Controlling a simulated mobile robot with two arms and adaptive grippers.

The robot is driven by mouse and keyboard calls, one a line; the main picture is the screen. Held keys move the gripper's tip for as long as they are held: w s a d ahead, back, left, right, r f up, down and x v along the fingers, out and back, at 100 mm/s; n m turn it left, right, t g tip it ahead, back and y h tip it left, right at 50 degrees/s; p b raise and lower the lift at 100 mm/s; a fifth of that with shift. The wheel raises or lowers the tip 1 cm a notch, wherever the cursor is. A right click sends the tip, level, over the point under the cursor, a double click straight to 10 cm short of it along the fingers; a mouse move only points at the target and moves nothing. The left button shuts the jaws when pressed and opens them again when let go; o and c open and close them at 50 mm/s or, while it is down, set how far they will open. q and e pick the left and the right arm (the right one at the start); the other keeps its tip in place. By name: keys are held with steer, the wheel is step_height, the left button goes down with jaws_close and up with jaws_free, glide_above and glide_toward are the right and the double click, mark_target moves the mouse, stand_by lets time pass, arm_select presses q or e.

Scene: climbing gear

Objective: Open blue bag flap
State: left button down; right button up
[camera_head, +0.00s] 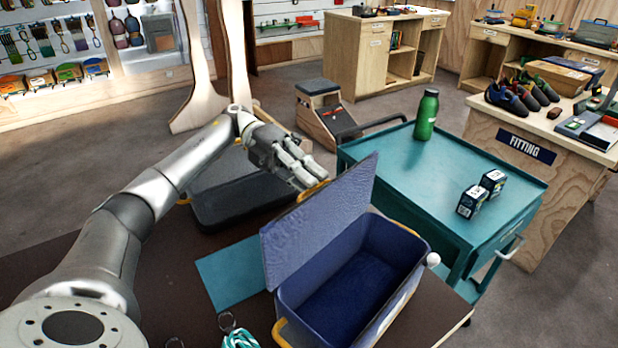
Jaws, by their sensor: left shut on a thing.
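The blue bag (352,282) is a box-like, open-topped bag on the dark table at lower centre. Its flap (318,228) stands raised along the far left side, leaving the empty-looking inside in view. A yellow handle (285,333) shows at the bag's near end. My left gripper (308,178) is at the flap's upper edge, shut on a yellow pull (314,190) there. The flap partly hides the grip point. My right gripper is not in view.
A teal cart (450,175) with a green bottle (427,115) and two small dark boxes (481,192) stands right behind the bag. A dark tray-like case (245,195) lies beyond my left arm. A turquoise rope coil (240,338) lies left of the bag.

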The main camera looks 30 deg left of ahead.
arm_select(q)
steer(key=shift+f, duration=0.2)
steer(key=c, duration=1.5)
jaws_free()
steer(key=shift+c, duration=0.2)
steer(key=shift+r, duration=0.1)
steer(key=v, duration=0.7)
steer(key=shift+a, duration=0.2)
steer(key=shift+r, duration=0.1)
